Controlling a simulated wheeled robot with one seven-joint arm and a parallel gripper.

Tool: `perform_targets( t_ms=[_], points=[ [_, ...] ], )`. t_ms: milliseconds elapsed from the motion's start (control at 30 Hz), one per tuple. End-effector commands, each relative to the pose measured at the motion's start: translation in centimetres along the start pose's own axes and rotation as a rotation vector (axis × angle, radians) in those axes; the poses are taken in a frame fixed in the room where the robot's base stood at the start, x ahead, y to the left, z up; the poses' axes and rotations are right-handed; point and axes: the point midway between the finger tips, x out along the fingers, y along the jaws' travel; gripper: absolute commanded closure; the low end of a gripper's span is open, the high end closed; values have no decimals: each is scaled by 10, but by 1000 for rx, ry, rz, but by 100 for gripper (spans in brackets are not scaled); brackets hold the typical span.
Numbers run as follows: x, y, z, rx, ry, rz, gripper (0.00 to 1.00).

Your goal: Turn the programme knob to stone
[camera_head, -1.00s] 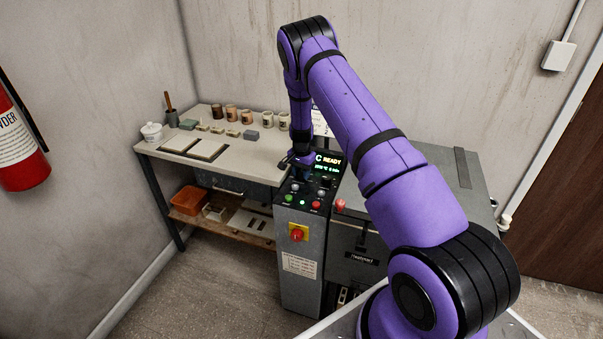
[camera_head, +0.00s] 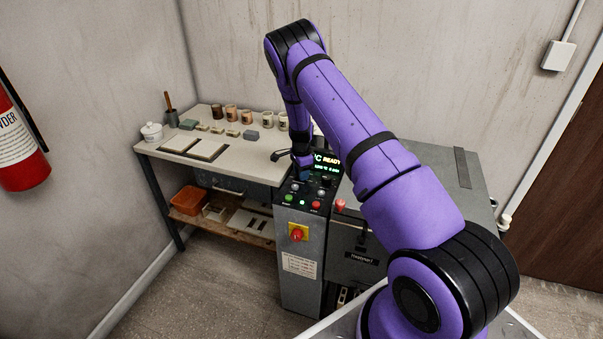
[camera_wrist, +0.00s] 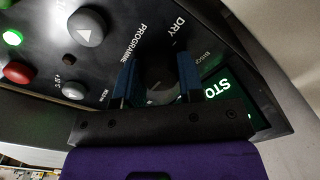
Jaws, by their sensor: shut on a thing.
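The programme knob (camera_wrist: 157,76) is a dark round knob in the wrist view, partly hidden by my gripper. My gripper (camera_wrist: 157,84) has its blue fingers shut on the knob, one on each side. In the head view my gripper (camera_head: 304,174) is down at the control panel below the lit display (camera_head: 326,163), which reads "READY"; the knob is hidden there.
Grey and red buttons (camera_wrist: 18,72) and a lit green lamp (camera_wrist: 12,38) sit close by. A red switch (camera_head: 297,235) is on the cabinet front. A bench (camera_head: 247,165) with cups stands left; the kiln body (camera_head: 352,262) is right.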

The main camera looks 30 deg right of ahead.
Motion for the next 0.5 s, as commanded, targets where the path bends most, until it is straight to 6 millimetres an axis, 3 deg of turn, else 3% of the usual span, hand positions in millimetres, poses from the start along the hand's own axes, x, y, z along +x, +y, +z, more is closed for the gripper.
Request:
perform_targets(
  t_ms=[400, 433, 500],
  points=[
    [1, 1, 1, 7, -2, 2, 88],
    [1, 1, 1, 7, -2, 2, 62],
    [1, 1, 1, 7, -2, 2, 46]
  ],
)
